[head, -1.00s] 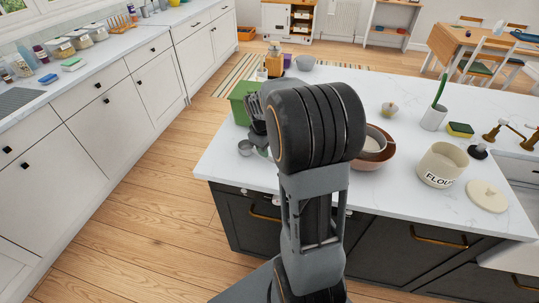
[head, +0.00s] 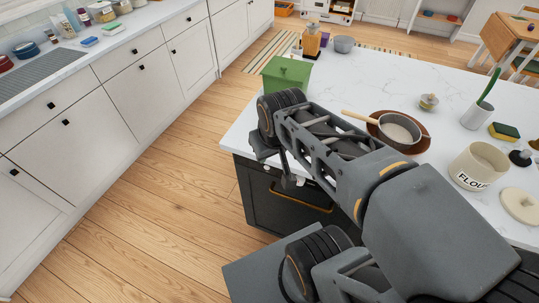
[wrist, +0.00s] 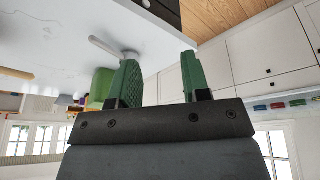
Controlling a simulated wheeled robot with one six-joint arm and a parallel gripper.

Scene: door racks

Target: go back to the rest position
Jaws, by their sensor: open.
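My gripper shows in the wrist view (wrist: 160,62) as two green ridged fingers set well apart. Nothing is between them that I can see clearly. In the head view my arm stretches from the lower right towards the island's left corner, folded over the dark front. Its fingers cannot be made out there. In the wrist view, a pale elongated thing (wrist: 105,47) lies behind the left finger, and I cannot tell whether it touches.
The white island top (head: 350,85) holds a green box (head: 287,72), a pan (head: 398,128) on a brown dish, a flour canister (head: 478,166), a lid (head: 521,205) and a sponge (head: 504,131). White cabinets (head: 90,130) line the left. Wooden floor (head: 150,200) lies between.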

